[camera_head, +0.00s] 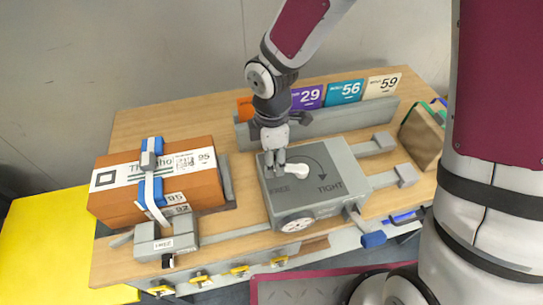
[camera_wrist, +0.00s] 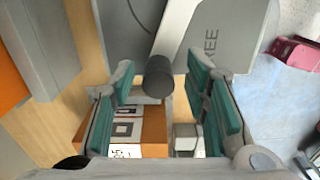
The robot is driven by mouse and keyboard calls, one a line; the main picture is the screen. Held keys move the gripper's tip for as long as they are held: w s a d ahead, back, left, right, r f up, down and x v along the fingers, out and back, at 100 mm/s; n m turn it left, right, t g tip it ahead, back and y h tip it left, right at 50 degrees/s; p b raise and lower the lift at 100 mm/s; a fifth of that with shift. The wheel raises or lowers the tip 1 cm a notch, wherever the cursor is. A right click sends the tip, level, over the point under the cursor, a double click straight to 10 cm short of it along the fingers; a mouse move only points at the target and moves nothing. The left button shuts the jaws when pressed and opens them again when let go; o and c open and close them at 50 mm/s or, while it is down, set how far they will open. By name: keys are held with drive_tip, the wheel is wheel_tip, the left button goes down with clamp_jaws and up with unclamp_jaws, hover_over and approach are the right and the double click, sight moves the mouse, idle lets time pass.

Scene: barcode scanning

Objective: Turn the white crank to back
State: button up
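The white crank (camera_head: 297,170) lies on top of a grey box (camera_head: 330,199) marked FREE on the left and TIGHT on the right, with a curved arrow between. The crank's outer end points left, above FREE. In the wrist view the white crank (camera_wrist: 173,30) ends in a dark grey knob (camera_wrist: 158,76). My gripper (camera_head: 275,161) is over that left end. In the wrist view my gripper (camera_wrist: 160,90) is open, with one teal-padded finger on each side of the knob and gaps visible. Its fingers partly hide the crank's end in the head view.
Orange boxes (camera_head: 113,203) with a strap stand at the left of the wooden table (camera_head: 140,120). Numbered cards (camera_head: 345,92) stand along a grey rail behind. A brown bag (camera_head: 421,138) is at the right. Grey blocks on bars (camera_head: 406,175) lie right of the box.

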drive_tip(key=shift+r, duration=0.15)
wheel_tip(320, 180, up, 12)
idle(0.5)
idle(0.3)
